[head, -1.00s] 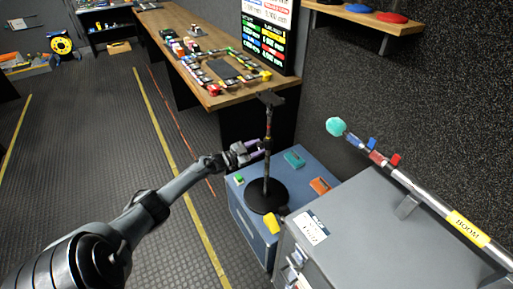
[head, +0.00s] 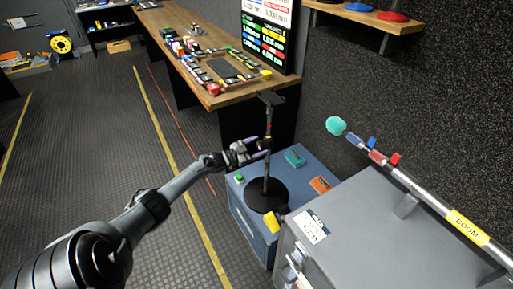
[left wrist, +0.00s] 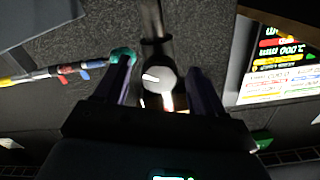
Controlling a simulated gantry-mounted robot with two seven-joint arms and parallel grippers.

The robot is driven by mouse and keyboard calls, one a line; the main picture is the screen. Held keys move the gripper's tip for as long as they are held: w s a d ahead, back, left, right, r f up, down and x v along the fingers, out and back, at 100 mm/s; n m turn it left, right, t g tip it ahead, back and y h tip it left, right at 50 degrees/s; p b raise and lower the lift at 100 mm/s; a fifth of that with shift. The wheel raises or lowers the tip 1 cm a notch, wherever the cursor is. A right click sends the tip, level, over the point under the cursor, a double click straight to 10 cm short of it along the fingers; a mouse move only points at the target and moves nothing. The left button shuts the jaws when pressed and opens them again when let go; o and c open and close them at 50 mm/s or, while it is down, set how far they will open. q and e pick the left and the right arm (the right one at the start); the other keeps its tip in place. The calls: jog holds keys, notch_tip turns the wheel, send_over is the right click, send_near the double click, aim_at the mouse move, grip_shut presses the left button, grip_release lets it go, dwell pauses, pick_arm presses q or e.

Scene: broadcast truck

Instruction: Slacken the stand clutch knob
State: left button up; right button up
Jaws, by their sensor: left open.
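A black stand with a round base (head: 266,196) and an upright pole stands on the blue cabinet and carries a flat dark plate (head: 270,98) on top. The clutch knob (left wrist: 160,78), round with a white mark, shows on the pole in the left wrist view. My left gripper (head: 262,149) is at the pole, around mid-height. In the left wrist view its two fingers (left wrist: 158,88) are apart, one on each side of the knob, with gaps showing. The knob itself is hard to make out in the head view. My right gripper is not in view.
The blue cabinet (head: 247,222) also holds teal, orange, yellow and green items. A grey case (head: 345,230) with a boom pole (head: 440,205) stands at the right. A wooden desk (head: 185,60) with equipment and a lit screen (head: 268,35) lies behind. Floor at left is clear.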

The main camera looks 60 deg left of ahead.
pick_arm(q)
jog(key=shift+s, duration=0.1)
jog(key=shift+s, duration=0.25)
jog(key=s+p, duration=0.4)
jog(key=s, duration=0.6)
